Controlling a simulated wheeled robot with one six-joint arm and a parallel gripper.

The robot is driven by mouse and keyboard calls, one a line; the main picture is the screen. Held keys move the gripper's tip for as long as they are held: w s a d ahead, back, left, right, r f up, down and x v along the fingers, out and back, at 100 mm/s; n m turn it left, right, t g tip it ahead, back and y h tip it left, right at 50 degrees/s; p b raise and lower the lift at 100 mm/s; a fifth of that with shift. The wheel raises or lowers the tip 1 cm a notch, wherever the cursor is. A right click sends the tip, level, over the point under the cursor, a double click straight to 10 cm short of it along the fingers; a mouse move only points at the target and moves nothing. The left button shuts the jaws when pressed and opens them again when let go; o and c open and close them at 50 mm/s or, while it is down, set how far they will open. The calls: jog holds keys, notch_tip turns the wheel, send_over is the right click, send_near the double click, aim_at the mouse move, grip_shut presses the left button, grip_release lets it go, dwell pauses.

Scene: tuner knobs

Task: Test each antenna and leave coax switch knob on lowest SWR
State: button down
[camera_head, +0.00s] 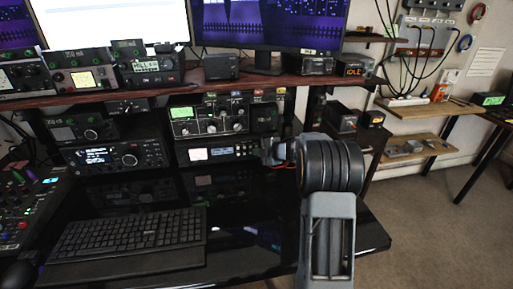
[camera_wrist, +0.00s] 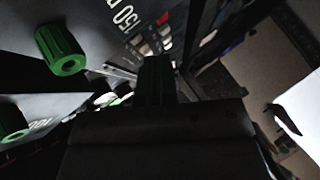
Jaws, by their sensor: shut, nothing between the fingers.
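A black and grey panel unit with several light knobs (camera_head: 211,121) stands under the shelf in the head view, with small coloured tags above it. I cannot tell for sure which knob is the coax switch knob. My gripper (camera_head: 270,151) is at the right end of the equipment below that unit, partly hidden by my arm. In the wrist view my gripper (camera_wrist: 155,80) is shut and empty. Two green ribbed knobs show there, one at the upper left (camera_wrist: 61,50) and one at the left edge (camera_wrist: 12,122), both apart from the fingers.
A wooden shelf (camera_head: 110,97) with meters and small radios runs above the panel. A keyboard (camera_head: 130,234) lies on the glossy black desk. Wall-mounted cabling (camera_head: 421,38) and open floor are at the right.

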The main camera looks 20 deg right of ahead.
jog(key=shift+w+p, duration=0.3)
jog(key=shift+p, duration=0.1)
dwell(0.5)
jog(key=shift+w+d, duration=0.1)
jog(key=shift+w, duration=0.05)
jog(key=shift+w+p, duration=0.35)
jog(key=shift+p, duration=0.05)
dwell(0.6)
jog(key=shift+s, duration=0.15)
dwell(0.3)
jog(key=shift+s, duration=0.65)
jog(key=shift+s+a+b, duration=0.15)
jog(key=shift+s+a, duration=0.05)
jog(key=shift+s, duration=0.6)
jog(key=shift+s+a+b, duration=0.15)
jog(key=shift+s, duration=0.7)
jog(key=shift+s+a+b, duration=0.15)
jog(key=shift+s+a, duration=0.05)
jog(key=shift+s, duration=0.6)
dwell(2.4)
